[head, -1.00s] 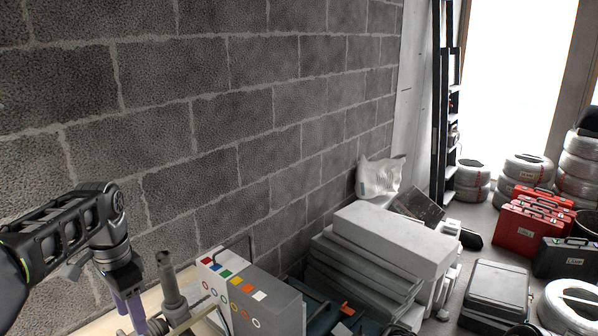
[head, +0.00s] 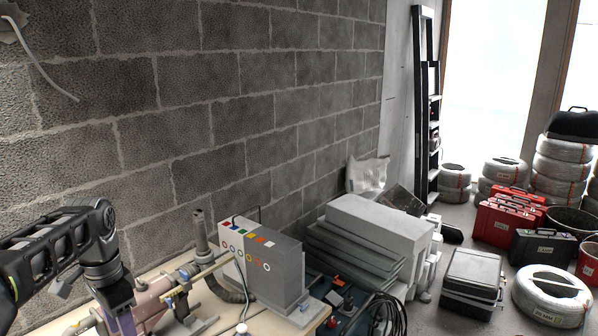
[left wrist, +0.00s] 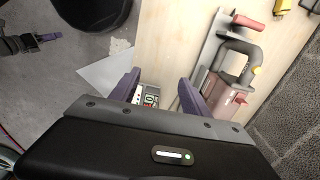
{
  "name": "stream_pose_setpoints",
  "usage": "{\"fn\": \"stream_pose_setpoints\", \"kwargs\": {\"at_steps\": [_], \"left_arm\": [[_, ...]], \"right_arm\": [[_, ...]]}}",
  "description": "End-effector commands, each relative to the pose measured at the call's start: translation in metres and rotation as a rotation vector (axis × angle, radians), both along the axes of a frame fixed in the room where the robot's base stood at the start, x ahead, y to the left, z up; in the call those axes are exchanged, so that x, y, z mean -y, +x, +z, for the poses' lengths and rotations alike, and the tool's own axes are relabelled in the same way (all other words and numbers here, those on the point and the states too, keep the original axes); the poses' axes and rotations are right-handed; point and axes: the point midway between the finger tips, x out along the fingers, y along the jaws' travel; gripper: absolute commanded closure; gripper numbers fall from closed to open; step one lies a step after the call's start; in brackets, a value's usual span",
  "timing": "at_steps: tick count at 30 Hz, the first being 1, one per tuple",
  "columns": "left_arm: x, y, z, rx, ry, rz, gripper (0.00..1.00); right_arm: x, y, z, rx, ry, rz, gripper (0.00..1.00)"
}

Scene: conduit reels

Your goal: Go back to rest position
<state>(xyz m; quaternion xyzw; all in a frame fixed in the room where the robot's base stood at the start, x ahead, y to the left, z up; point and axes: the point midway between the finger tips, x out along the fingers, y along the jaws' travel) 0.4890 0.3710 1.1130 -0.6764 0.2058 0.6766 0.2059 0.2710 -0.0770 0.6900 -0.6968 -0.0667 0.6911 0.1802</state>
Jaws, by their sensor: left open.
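My left gripper (head: 117,318) hangs at the lower left of the head view, over the workbench (head: 222,325). In the left wrist view its two purple fingers (left wrist: 158,95) are apart, with nothing held between them. A small dark device with a display and a white sheet show beyond the fingers. Another dark arm end with a purple tip, likely my right gripper (left wrist: 40,40), shows at the upper left of the left wrist view. Its jaws are too small to judge.
A pink-red tool (left wrist: 228,95) lies on the bench beside my left fingers. A grey box with coloured squares (head: 262,262) stands at the bench's back. Block wall is behind. Grey slabs (head: 365,245), cases (head: 473,283) and wrapped reels (head: 552,297) stand to the right.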

Motion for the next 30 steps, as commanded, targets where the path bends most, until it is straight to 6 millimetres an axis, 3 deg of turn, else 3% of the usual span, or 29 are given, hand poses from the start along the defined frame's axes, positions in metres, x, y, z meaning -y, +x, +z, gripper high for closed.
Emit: {"fn": "stream_pose_setpoints", "kwargs": {"at_steps": [12,17,20,23,24,26,30], "left_arm": [[0.007,0.058,-0.011,0.239,-0.021,0.167,0.45],[0.034,0.086,-0.044,0.333,-0.073,0.237,0.45],[0.058,0.101,-0.078,0.379,-0.123,0.291,0.45],[0.093,0.107,-0.129,0.405,-0.19,0.361,0.45],[0.11,0.105,-0.155,0.407,-0.221,0.397,0.45],[0.137,0.096,-0.196,0.402,-0.267,0.455,0.45],[0.193,0.045,-0.286,0.349,-0.352,0.593,0.45]], "right_arm": [[0.0,0.0,0.0,0.0,0.0,0.0,0.64],[0.0,0.0,0.0,-0.001,0.0,0.0,0.64],[0.0,0.0,0.0,0.0,0.0,0.001,0.64],[0.0,0.0,-0.001,0.0,0.0,0.001,0.64],[0.0,0.0,-0.001,0.0,0.0,0.001,0.64],[0.0,0.0,-0.001,0.001,0.001,0.001,0.64],[0.0,0.0,-0.002,0.001,0.001,0.001,0.64]]}}
